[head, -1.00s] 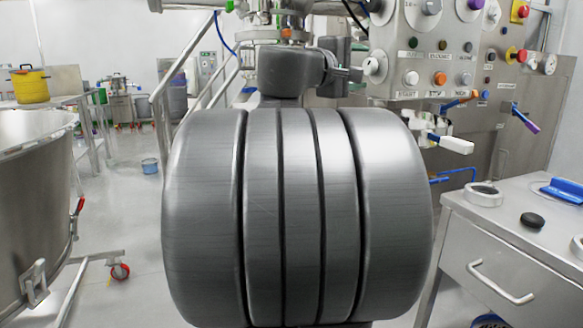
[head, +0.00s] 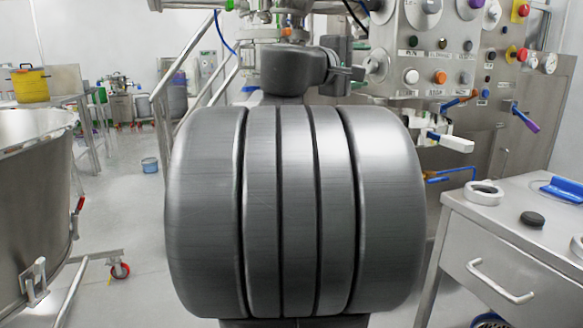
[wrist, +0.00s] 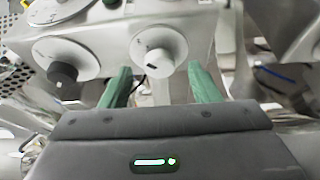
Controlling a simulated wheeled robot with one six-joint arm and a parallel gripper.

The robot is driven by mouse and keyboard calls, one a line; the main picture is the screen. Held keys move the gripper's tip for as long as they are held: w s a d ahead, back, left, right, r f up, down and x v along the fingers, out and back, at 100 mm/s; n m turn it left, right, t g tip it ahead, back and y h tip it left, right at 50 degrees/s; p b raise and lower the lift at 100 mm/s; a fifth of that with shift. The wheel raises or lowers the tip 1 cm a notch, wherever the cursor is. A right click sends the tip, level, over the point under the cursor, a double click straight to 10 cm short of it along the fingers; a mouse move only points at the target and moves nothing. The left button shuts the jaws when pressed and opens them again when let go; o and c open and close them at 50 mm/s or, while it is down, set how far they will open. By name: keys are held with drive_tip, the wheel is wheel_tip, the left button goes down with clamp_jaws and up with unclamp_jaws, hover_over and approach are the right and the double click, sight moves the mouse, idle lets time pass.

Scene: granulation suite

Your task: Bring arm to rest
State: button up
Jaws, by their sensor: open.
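The fingertips cannot be made out in the head view.
A steel cabinet (head: 505,245) at the right carries a white ring (head: 484,193), a black cap (head: 532,219) and a blue item (head: 562,189). A large steel vessel (head: 30,210) stands at the left. Coloured lever handles stick out below the panel. Floor is open at the left.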

sight(367, 64)
drive_tip(key=p+v, duration=0.2)
drive_tip(key=v, duration=0.9)
drive_tip(key=b+x, duration=0.2)
drive_tip(key=x, duration=1.2)
drive_tip(key=shift+d+r, duration=0.1)
drive_tip(key=shift+r, duration=0.05)
drive_tip(key=shift+s+r+n+p, duration=0.15)
drive_tip(key=shift+r+n+p, duration=0.2)
drive_tip(key=shift+p, duration=0.65)
drive_tip(key=n+p, duration=0.2)
drive_tip(key=p, duration=0.2)
drive_tip(key=n+g+y+p, duration=0.1)
drive_tip(key=p, duration=0.4)
drive_tip(key=shift+a+n+g, duration=0.2)
drive_tip(key=shift+n+g, duration=0.1)
drive_tip(key=shift+n, duration=0.05)
